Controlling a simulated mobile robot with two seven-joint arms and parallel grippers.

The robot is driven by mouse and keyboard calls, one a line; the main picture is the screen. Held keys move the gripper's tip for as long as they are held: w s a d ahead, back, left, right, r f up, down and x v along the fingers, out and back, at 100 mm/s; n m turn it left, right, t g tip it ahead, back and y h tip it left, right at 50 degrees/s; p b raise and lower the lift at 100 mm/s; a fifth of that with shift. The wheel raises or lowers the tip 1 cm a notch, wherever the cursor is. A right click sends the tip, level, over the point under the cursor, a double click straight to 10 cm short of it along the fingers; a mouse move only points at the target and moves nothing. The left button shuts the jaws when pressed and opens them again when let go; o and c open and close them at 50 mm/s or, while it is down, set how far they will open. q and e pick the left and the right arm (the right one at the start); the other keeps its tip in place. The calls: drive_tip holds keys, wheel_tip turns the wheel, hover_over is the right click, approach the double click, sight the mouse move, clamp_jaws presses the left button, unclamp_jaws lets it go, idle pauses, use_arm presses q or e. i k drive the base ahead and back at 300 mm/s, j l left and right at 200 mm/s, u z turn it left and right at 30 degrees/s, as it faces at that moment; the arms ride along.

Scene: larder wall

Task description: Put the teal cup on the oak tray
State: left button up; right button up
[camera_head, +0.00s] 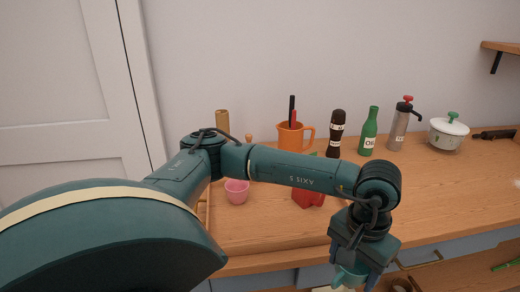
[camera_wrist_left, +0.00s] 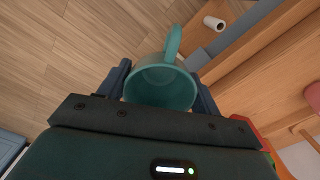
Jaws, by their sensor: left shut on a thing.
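The teal cup (camera_head: 348,277) is held low in front of the counter's front edge in the head view. In the left wrist view the teal cup (camera_wrist_left: 160,88) shows its open mouth, with its handle pointing to the top of the picture. My left gripper (camera_head: 354,270) is shut on the cup, with one finger on each side of it (camera_wrist_left: 160,72). My right gripper is not in view.
On the wooden counter (camera_head: 440,190) stand a pink cup (camera_head: 237,191), an orange jug (camera_head: 290,137), a dark bottle (camera_head: 336,133), a green bottle (camera_head: 369,131), a grey pump flask (camera_head: 401,124) and a white pot (camera_head: 447,133). The counter's right front is clear.

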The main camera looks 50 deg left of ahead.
sight(248, 230)
drive_tip(key=k+j, duration=0.1)
drive_tip(key=j, duration=0.2)
drive_tip(key=k+j+z, duration=0.1)
drive_tip(key=j, duration=0.25)
drive_tip(key=k+j, duration=0.1)
drive_tip(key=j, duration=0.2)
drive_tip(key=k+j+z, duration=0.1)
drive_tip(key=j, duration=0.2)
